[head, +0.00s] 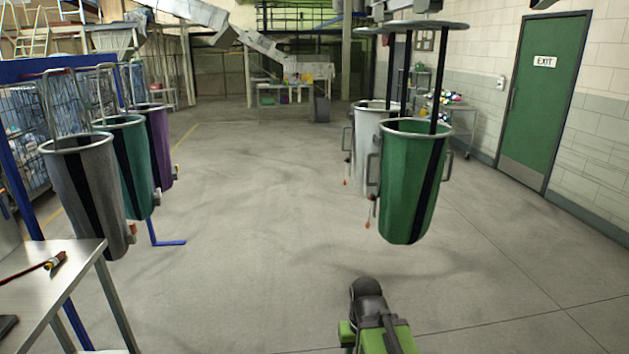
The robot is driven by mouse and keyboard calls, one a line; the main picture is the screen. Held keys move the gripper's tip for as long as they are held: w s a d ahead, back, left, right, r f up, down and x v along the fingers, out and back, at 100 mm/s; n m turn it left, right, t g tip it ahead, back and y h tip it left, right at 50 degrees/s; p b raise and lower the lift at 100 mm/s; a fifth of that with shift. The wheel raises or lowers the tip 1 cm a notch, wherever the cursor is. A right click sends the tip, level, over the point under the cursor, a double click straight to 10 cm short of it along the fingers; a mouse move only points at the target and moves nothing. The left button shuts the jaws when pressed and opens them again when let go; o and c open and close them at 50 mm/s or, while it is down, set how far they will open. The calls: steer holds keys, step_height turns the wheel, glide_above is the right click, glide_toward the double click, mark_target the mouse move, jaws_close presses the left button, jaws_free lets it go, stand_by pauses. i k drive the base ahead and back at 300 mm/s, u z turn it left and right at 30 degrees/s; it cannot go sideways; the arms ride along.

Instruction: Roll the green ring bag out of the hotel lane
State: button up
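A green ring bag (412,182) with a black vertical stripe hangs upright at the right of centre in the head view. Two dark straps run up from its pale ring to a grey round plate (424,25) above. A side handle and a small red-tipped cord show on its left. A white-grey bag (368,130) hangs close behind it, partly hidden. My arm shows at the bottom centre, in front of and below the green bag, apart from it. No fingers of my gripper can be seen.
Grey (83,185), teal (130,165) and purple (158,145) bags hang in a row at left. A metal table (45,275) stands at the lower left. A cart (455,125) and a green exit door (545,100) are at right. The middle floor is clear.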

mark_target(411, 155)
steer(key=z, duration=0.15)
steer(key=i, duration=1.05)
steer(key=u, duration=0.6)
steer(key=i, duration=1.15)
steer(key=u, duration=0.75)
steer(key=i, duration=0.85)
